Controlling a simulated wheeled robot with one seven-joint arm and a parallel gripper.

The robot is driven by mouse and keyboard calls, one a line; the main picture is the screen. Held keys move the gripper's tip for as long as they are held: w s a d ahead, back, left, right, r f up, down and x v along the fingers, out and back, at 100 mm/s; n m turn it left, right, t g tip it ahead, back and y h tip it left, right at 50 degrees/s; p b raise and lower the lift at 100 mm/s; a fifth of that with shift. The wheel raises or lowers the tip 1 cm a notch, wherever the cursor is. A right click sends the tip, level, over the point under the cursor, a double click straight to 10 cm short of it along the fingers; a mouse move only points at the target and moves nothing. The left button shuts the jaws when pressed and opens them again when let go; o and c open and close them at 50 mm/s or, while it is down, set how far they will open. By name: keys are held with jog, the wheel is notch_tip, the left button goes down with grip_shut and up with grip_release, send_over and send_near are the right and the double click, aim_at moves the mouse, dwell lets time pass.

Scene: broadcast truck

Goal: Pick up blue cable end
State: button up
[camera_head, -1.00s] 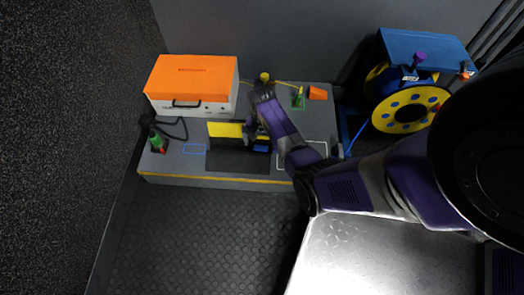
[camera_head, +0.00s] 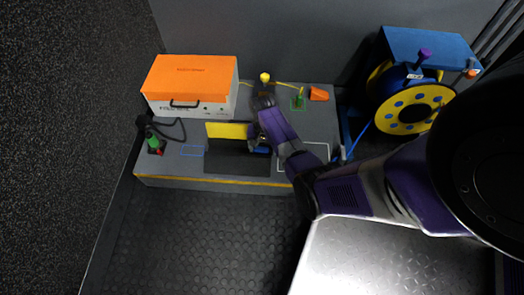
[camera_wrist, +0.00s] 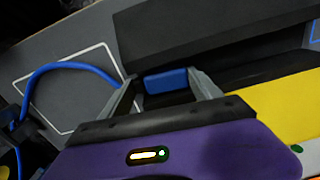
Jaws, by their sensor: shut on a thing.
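The blue cable end (camera_wrist: 166,82) is a blue block between my gripper's two grey fingers (camera_wrist: 165,90) in the wrist view. My gripper is shut on it. Blue cable (camera_wrist: 72,67) arches in from the left and passes behind the left finger. In the head view, my gripper (camera_head: 261,143) is over the middle of the grey bench, with a little blue (camera_head: 263,150) showing beside it. My arm and fingers hide most of the cable end there. I cannot tell whether it touches the bench.
A dark block or recess with a yellow panel (camera_head: 227,130) is beside my gripper. An orange-lidded case (camera_head: 190,78) stands at the bench's back left. A green connector (camera_head: 153,142) is at the left. A blue-and-yellow cable reel (camera_head: 408,108) stands right of the bench.

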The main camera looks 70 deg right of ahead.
jog(key=shift+c, duration=0.4)
notch_tip(320, 180, up, 20)
jog(key=p, duration=1)
jog(key=b, duration=0.6)
send_over(263, 149)
jog(key=shift+f, duration=6)
jog(key=shift+w+a+f+p, duration=0.15)
jog(key=shift+w+a+p, duration=0.15)
jog(key=shift+w+a, duration=0.75)
jog(key=shift+w+a+f+p, duration=0.25)
jog(key=shift+w+a, duration=0.45)
jog(key=shift+a, duration=0.65)
jog(key=shift+w+a+f+p, duration=0.1)
jog(key=shift+w+a+p, duration=0.25)
jog(key=shift+w+a, duration=0.7)
jog(key=shift+s+a, duration=0.15)
